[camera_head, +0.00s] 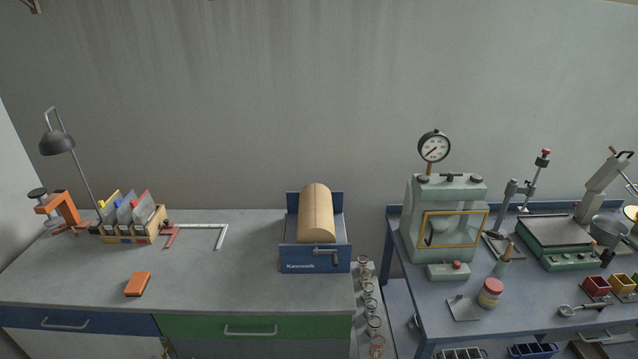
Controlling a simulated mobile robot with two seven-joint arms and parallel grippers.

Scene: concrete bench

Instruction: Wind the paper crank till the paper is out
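A blue paper dispenser (299,257) marked "Karensnik" stands at the right end of the grey bench. A tan paper roll (316,213) lies in it between the blue front and back plates. A small dark crank (328,255) with a grey handle sits on the right part of the front plate. I cannot see any loose sheet coming out of the dispenser. Neither of my grippers is in view.
On the grey bench (70,265) are an orange block (138,284), a white-and-red square (215,229), a wooden file rack (135,233), a lamp (58,141) and an orange clamp (62,208). Bench space left of the dispenser is free. A blue table (432,311) with a press (446,190) stands right.

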